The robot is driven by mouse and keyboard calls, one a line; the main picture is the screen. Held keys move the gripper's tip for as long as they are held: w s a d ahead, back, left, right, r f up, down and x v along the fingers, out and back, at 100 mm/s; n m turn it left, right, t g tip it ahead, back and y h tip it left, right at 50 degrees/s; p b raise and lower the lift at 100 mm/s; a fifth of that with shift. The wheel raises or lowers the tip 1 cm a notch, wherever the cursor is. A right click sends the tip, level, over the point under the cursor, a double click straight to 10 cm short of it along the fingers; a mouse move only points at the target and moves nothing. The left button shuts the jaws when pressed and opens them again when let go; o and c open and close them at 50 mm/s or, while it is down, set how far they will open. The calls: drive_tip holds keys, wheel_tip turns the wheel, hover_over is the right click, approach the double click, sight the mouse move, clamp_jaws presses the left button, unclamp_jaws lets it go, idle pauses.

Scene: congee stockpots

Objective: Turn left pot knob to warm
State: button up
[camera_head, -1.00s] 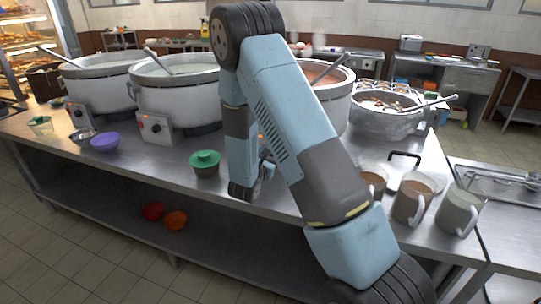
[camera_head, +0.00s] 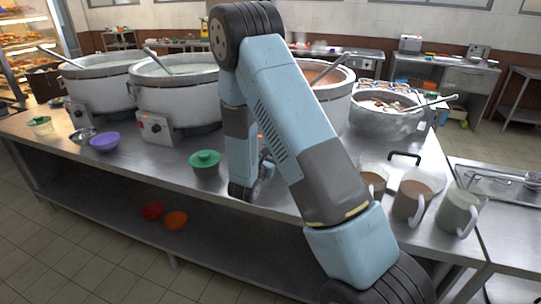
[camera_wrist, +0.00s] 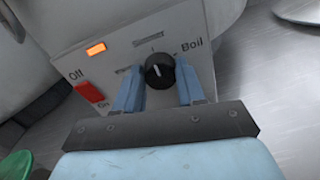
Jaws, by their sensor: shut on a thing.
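In the wrist view, a black round knob (camera_wrist: 159,71) sits on a pale control panel (camera_wrist: 112,62). The panel also has a lit orange lamp (camera_wrist: 96,49) and a red switch (camera_wrist: 90,92) between "Off" and "On". In the head view my arm hides the gripper and this panel, at the rightmost of three white pots (camera_head: 337,106).
Two other white pots, a middle one (camera_head: 180,100) and a far-left one (camera_head: 100,88), have their own panels. A green-lidded bowl (camera_head: 205,160) and purple bowl (camera_head: 104,142) stand near the front edge. Mugs (camera_head: 410,203) and a metal pan (camera_head: 375,122) are right of my arm.

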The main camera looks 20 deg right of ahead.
drive_tip(key=shift+w+a+f+n+t+y, duration=0.1)
drive_tip(key=shift+n+t, duration=0.05)
drive_tip(key=shift+n, duration=2.2)
drive_tip(key=shift+a+n+t+y, duration=0.1)
drive_tip(key=shift+n, duration=2.3)
drive_tip(key=shift+w+a+f+n+t+y, duration=0.1)
drive_tip(key=shift+n+t, duration=0.05)
drive_tip(key=shift+n, duration=2.2)
drive_tip(key=o, duration=0.8)
drive_tip(key=shift+o, duration=1.2)
drive_tip(key=shift+s+d, duration=0.1)
drive_tip(key=v, duration=1.3)
drive_tip(key=shift+s+a+f, duration=0.1)
drive_tip(key=shift+s+a, duration=0.15)
